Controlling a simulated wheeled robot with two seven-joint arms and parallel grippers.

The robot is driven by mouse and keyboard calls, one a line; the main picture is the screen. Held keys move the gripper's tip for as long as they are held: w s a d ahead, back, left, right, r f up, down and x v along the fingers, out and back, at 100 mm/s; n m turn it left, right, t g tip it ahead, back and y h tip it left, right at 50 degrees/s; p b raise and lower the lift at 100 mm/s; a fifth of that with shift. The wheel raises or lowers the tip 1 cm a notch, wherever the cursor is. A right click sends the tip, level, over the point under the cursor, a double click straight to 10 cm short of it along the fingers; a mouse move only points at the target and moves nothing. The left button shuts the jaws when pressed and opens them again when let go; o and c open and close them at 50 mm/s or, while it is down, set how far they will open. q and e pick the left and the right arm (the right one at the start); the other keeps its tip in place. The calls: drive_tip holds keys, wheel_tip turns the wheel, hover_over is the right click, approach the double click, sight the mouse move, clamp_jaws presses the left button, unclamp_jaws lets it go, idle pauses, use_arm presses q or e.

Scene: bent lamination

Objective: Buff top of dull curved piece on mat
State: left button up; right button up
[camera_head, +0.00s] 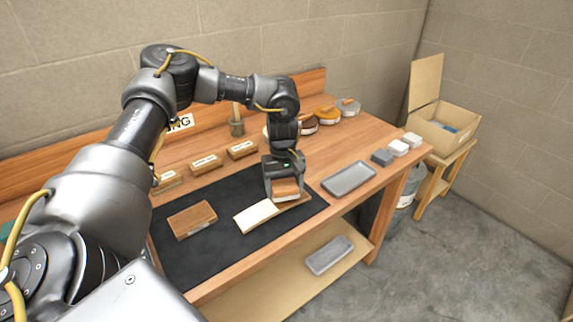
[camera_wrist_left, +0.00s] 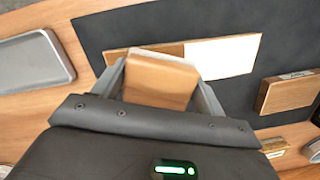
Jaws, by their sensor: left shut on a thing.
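A long flat-looking piece lies on the black mat (camera_head: 180,262). Its left part is pale cream (camera_head: 256,215) and its right end is brown, partly behind my gripper. It also shows in the left wrist view (camera_wrist_left: 222,56), where its curve is hard to make out. My left gripper (camera_head: 284,186) is shut on a wooden block (camera_head: 286,189), which also shows between the fingers in the wrist view (camera_wrist_left: 160,80). The block is over the brown end; I cannot tell if it touches. Another brown wooden block (camera_head: 192,219) lies on the mat to the left. My right gripper is not in view.
A grey tray (camera_head: 348,179) and small grey and white blocks (camera_head: 382,157) lie right of the mat. Labelled wooden blocks (camera_head: 206,163) and round tins (camera_head: 327,115) line the back. Another tray (camera_head: 329,255) is on the lower shelf. An open box (camera_head: 441,135) stands at right.

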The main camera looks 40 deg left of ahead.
use_arm(q)
drive_tip(key=r+p, duration=0.2)
drive_tip(key=r, duration=0.1)
drive_tip(key=s+r+p, duration=0.1)
drive_tip(key=r, duration=0.1)
drive_tip(key=shift+w+r+p, duration=0.25)
drive_tip(key=shift+r+p, duration=0.3)
drive_tip(key=shift+p, duration=0.1)
drive_tip(key=shift+r, duration=0.1)
drive_tip(key=shift+s, duration=0.1)
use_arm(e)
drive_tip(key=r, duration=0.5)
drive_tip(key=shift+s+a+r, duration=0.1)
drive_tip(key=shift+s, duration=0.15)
